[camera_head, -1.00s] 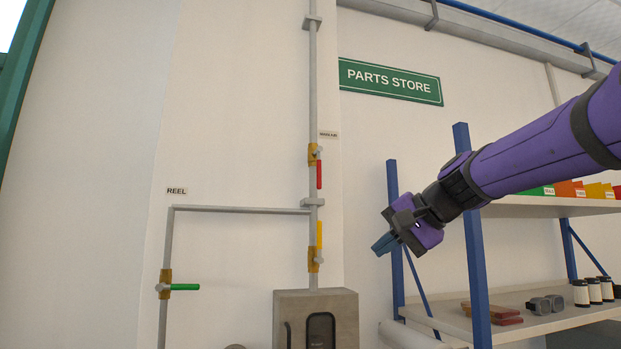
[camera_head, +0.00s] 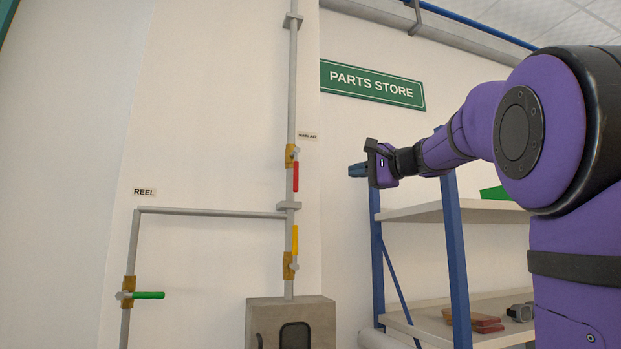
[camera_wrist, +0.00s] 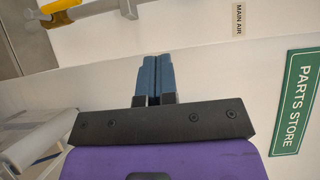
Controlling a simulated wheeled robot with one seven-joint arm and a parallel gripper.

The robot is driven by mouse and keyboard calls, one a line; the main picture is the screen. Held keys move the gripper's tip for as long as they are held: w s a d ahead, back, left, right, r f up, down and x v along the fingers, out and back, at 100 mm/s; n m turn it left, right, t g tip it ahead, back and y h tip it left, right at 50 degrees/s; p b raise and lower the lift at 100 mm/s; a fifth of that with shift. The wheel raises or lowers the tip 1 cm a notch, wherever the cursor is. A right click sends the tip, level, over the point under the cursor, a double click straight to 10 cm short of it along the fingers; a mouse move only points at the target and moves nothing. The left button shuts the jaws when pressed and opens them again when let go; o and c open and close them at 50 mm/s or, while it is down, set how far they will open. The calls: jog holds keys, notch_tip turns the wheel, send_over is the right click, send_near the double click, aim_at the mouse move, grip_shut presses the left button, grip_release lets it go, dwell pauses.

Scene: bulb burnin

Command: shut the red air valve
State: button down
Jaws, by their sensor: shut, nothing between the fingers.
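The red air valve handle (camera_head: 296,177) is on the vertical grey pipe, below the MAIN AIR label (camera_head: 308,136). The handle hangs straight down, in line with the pipe, from a brass body (camera_head: 291,156). My gripper (camera_head: 357,170) is to the right of the valve in the head view, apart from it, its fingers pointing left. In the wrist view the blue fingers (camera_wrist: 154,80) are shut together with nothing between them. The red handle does not show in the wrist view, but the MAIN AIR label (camera_wrist: 239,19) does.
A yellow handle (camera_head: 295,240) points up lower on the same pipe, above a grey box (camera_head: 290,312). A green handle (camera_head: 149,295) sticks out sideways on the REEL pipe at left. A blue-posted shelf (camera_head: 458,250) stands at right, under the PARTS STORE sign (camera_head: 372,84).

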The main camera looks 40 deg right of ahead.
send_near(295, 171)
jog(key=w+d+f, duration=0.2)
jog(key=w+d, duration=0.1)
jog(key=w, duration=0.3)
jog(key=a, duration=0.1)
jog(key=w+a, duration=0.1)
jog(key=a, duration=0.1)
jog(key=shift+w+a+r, duration=0.15)
jog(key=shift+w+r, duration=0.05)
jog(key=shift+r, duration=0.05)
